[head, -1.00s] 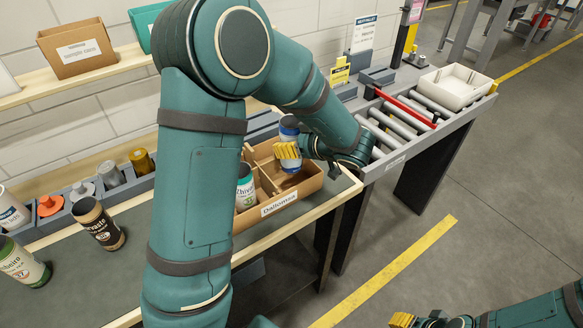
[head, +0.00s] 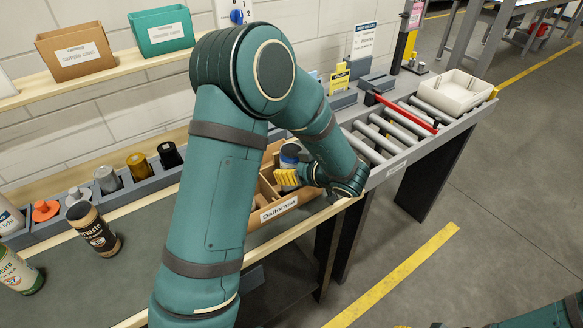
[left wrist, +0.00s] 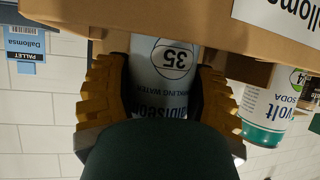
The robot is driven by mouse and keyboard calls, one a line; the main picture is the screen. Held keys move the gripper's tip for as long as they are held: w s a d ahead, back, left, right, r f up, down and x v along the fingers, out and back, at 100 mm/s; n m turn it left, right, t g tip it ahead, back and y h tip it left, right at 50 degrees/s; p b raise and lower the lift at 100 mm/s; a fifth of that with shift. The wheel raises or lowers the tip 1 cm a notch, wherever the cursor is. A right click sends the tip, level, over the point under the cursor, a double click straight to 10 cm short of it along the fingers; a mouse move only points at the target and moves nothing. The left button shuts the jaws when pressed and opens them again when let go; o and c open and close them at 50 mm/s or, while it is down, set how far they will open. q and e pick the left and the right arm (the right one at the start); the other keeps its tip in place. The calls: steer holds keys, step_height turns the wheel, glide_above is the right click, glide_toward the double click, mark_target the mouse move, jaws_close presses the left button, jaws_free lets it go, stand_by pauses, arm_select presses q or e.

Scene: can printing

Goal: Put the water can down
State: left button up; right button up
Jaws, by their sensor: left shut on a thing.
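The water can (head: 290,156) is pale with a dark blue band near its top and stands about upright in the right part of the cardboard carton (head: 262,217). My left gripper (head: 287,178) is shut on it with yellow fingers. In the left wrist view, the can (left wrist: 165,70), lettered "35" and "sparkling water", sits between both fingers (left wrist: 163,95), against the carton (left wrist: 105,14). I cannot tell whether its base touches the carton floor.
A white and teal soda can (left wrist: 272,105) is beside the held can. A brown can (head: 96,228) and a white and green can (head: 17,270) stand on the bench. A roller conveyor (head: 385,133) with a red bar (head: 405,112) and white bin (head: 452,92) lies to the right.

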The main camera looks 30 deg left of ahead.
arm_select(q)
steer(key=o, duration=0.8)
steer(key=shift+f, duration=0.1)
steer(key=shift+r, duration=0.2)
steer(key=shift+d+r, duration=0.2)
steer(key=shift+d, duration=0.1)
steer(key=p+v, duration=0.2)
steer(key=v, duration=0.9)
steer(key=shift+s+d+r, duration=0.1)
steer(key=shift+d, duration=0.05)
